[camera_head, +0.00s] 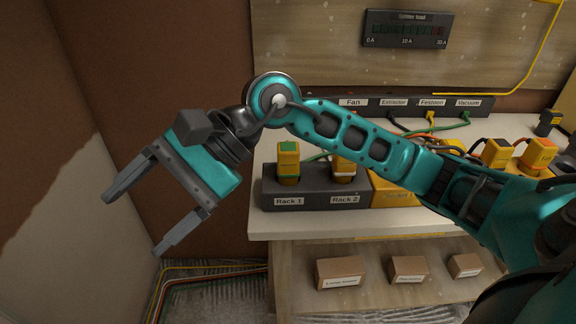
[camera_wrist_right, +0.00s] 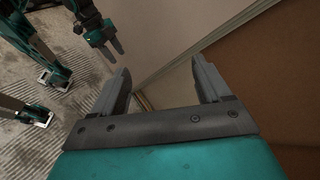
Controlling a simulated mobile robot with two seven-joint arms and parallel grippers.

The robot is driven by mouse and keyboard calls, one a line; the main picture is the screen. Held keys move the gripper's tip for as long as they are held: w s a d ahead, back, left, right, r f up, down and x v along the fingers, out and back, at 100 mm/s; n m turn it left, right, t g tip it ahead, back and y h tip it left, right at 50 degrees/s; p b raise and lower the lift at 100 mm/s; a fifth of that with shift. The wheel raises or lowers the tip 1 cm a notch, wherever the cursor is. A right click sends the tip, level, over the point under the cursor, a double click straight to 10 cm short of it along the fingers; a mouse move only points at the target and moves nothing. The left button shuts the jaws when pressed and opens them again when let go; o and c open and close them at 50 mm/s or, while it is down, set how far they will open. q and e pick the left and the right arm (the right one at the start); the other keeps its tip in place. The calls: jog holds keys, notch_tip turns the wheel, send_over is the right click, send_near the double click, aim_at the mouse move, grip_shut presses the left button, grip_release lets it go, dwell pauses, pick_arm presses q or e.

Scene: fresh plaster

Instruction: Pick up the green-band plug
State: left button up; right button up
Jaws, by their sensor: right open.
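The green-band plug (camera_head: 288,160) is a yellow plug with a green band on top. It stands upright in the Rack 1 side of the dark rack block (camera_head: 316,199) on the bench. My right gripper (camera_head: 130,226) is open and empty. It hangs out to the left of the bench, well apart from the plug, with its fingers pointing down and left. In the right wrist view, nothing lies between its fingers (camera_wrist_right: 160,70). My left gripper seems to show small in that view (camera_wrist_right: 104,40); I cannot tell its opening. The head view does not show it.
Another plug (camera_head: 344,166) stands in Rack 2, partly behind my right arm. More yellow plugs (camera_head: 497,153) and a labelled power strip (camera_head: 375,103) are farther right and back. Small boxes (camera_head: 340,272) lie on the lower shelf. A brown wall bounds the left.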

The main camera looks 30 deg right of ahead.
jog(key=w+d+f+n+t+h, duration=0.25)
jog(key=w+d+h, duration=0.35)
jog(key=d, duration=0.4)
jog(key=t+h, duration=0.1)
jog(key=h, duration=0.7)
send_near(288, 147)
jog(key=shift+h, duration=0.3)
jog(key=x, duration=0.7)
jog(key=shift+a+b, duration=0.3)
jog(key=shift+a, duration=0.05)
jog(key=shift+n, duration=0.25)
jog(key=x, duration=0.5)
jog(key=shift+d+f, duration=0.15)
jog(key=shift+f, duration=0.2)
jog(key=c, duration=1.1)
jog(key=shift+r, duration=0.15)
jog(key=shift+c, duration=0.2)
